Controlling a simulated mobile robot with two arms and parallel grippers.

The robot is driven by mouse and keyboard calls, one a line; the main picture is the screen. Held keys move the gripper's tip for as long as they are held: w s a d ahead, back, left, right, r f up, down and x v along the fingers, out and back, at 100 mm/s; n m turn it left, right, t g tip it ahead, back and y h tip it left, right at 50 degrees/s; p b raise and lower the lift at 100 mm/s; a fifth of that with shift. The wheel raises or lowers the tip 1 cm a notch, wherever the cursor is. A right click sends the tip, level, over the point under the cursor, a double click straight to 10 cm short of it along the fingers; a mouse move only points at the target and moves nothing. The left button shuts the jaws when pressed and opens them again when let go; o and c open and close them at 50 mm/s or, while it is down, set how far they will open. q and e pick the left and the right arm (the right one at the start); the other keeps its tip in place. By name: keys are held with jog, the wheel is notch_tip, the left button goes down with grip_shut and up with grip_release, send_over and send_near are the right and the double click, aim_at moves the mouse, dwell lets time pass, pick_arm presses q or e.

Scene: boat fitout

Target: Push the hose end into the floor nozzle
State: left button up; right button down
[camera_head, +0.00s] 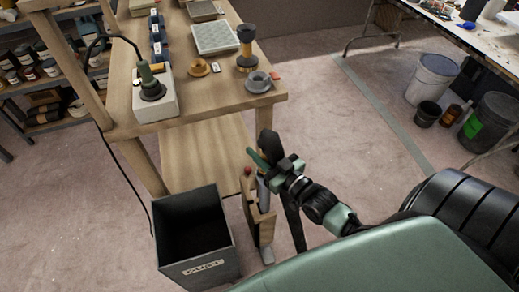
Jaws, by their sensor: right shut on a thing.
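My right gripper (270,168) reaches in from the right, in front of the bench's front right corner. It is shut on a dark, long thing, which looks like the hose end (267,144); the gripper covers much of it. A dark strip (292,218), apparently the hose, hangs below the gripper towards the floor. Just below and left of the jaws, a grey upright tube (262,192) stands at a wooden holder with a grey foot on the floor; it looks like the floor nozzle. I cannot tell whether hose end and tube touch. My left gripper is not in view.
A dark, labelled bin (197,268) stands left of the holder. The wooden bench (200,113) carries a corded tool (150,82) on a pale block, a tray and small parts. Buckets (432,78) stand at the right. The floor between is clear.

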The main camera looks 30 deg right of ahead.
jog(key=shift+f+b, duration=0.4)
jog(key=shift+f, duration=0.3)
jog(key=shift+s+a+f, duration=0.1)
jog(key=shift+s+f, duration=0.1)
jog(key=shift+f, duration=0.3)
jog(key=c, duration=1)
grip_release()
jog(key=shift+w+r, duration=0.1)
jog(key=shift+w, duration=0.05)
jog(key=shift+r, duration=0.1)
jog(key=s, duration=0.2)
jog(key=s+d, duration=0.1)
jog(key=s, duration=0.4)
jog(key=shift+s+d+b, duration=0.2)
jog(key=shift+s+b, duration=0.1)
jog(key=shift+s, duration=0.1)
